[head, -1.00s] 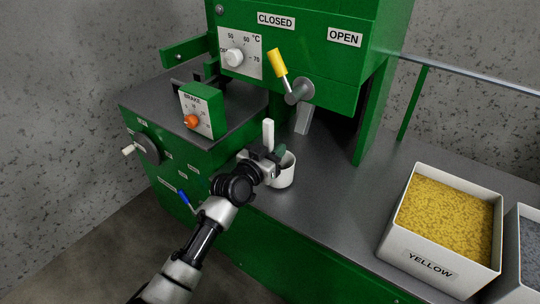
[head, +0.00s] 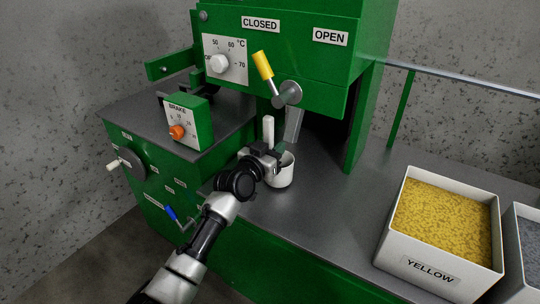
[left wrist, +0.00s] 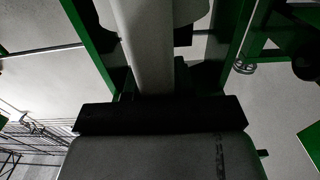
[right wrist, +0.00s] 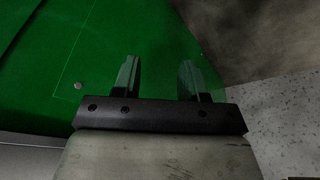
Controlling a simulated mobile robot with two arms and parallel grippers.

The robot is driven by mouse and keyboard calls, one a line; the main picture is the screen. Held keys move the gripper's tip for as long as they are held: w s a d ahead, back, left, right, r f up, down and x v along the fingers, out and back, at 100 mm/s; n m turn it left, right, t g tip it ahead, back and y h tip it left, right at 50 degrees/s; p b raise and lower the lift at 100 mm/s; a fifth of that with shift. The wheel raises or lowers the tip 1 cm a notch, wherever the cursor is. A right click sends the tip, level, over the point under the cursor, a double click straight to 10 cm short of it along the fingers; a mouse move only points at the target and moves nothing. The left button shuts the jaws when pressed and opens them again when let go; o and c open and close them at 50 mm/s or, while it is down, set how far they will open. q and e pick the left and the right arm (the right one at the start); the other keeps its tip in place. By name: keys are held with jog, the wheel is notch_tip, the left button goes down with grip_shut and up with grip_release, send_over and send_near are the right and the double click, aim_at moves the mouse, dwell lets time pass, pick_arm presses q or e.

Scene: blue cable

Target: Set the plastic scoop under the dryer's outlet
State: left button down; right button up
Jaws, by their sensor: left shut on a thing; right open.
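The plastic scoop (head: 281,172) is a white cup with an upright white handle, held near the front of the dark grey worktop. My left gripper (head: 268,156) is shut on it. In the left wrist view, the pale handle (left wrist: 145,45) rises from the gripper. The green dryer (head: 300,65) has a grey outlet chute (head: 293,124) under its lever. The cup is just below and slightly left of the chute's end in the head view; whether it touches the worktop I cannot tell. My right gripper (right wrist: 158,80) is open and empty, facing a green panel.
A white bin labelled YELLOW (head: 430,266), full of yellow pellets, stands at the right beside a second bin (head: 518,270). The yellow-handled lever (head: 264,66) points toward CLOSED. A brake box (head: 188,122) stands at the left. The worktop (head: 335,205) between scoop and bins is clear.

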pick_arm(q)
jog(key=b+x, duration=0.2)
jog(key=x, duration=0.1)
jog(key=shift+f, duration=0.15)
jog(key=shift+w+d+b, duration=0.25)
jog(key=shift+w+b, duration=0.15)
jog(key=shift+b, duration=0.3)
pick_arm(e)
jog(key=w+a+r+t+y, duration=0.1)
jog(key=w+r+t, duration=0.1)
jog(key=w+t, duration=0.2)
jog(key=shift+w+a+r+t, duration=0.15)
jog(key=shift+w+a+t, duration=0.2)
jog(key=shift+w, duration=0.3)
pick_arm(q)
jog(key=shift+f, duration=0.1)
pick_arm(e)
jog(key=shift+w+a+r+t, duration=0.25)
jog(key=shift+w+r+t, duration=0.1)
jog(key=shift+w, duration=0.2)
jog(key=shift+w+a+r, duration=0.1)
jog(key=shift+w, duration=0.2)
pick_arm(q)
jog(key=shift+f+b, duration=0.25)
jog(key=shift+b, duration=0.15)
pick_arm(e)
jog(key=shift+w+a+r+t+y, duration=0.2)
jog(key=shift+w+r+t+y, duration=0.15)
jog(key=shift+t, duration=0.35)
